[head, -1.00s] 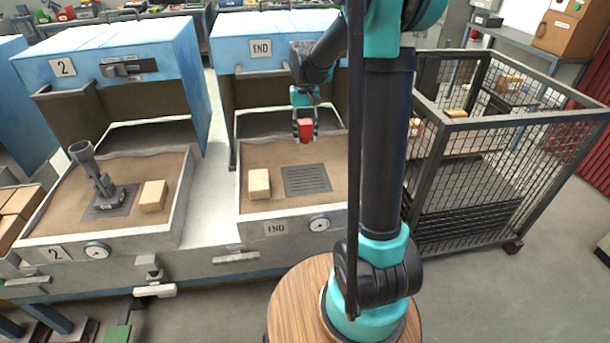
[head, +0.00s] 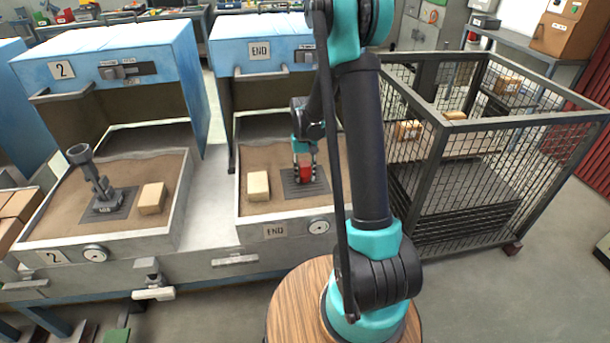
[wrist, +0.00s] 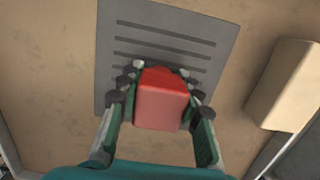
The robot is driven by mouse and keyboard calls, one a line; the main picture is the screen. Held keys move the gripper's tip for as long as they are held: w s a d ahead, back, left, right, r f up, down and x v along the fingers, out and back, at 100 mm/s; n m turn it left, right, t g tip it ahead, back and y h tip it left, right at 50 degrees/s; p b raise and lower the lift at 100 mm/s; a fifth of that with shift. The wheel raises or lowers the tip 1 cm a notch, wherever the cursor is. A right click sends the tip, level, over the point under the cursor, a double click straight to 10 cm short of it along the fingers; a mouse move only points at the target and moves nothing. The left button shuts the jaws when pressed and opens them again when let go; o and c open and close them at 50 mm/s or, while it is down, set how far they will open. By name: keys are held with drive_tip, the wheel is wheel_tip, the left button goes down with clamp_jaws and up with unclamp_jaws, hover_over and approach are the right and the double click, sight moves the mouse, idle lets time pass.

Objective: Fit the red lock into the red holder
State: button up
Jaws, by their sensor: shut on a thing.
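A red block (head: 305,172), which I take for the red lock, is between the fingers of my gripper (head: 304,174). In the wrist view my gripper (wrist: 160,92) is shut on its sides, and the red block (wrist: 162,103) shows its rounded top and near face. It is over the dark slotted plate (head: 303,190) in the sand of the END bay; the plate (wrist: 190,38) fills the upper middle of the wrist view. I cannot tell whether the block touches the plate. No red holder can be made out in either view.
A tan block (head: 258,186) lies on the sand left of the plate. The bay 2 tray holds a grey upright part (head: 98,180) and another tan block (head: 152,198). The blue END hood (head: 285,40) stands behind and above. A wire cage (head: 490,150) stands right of my arm.

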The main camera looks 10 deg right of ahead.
drive_tip(key=shift+f, duration=0.25)
drive_tip(key=o, duration=1.2)
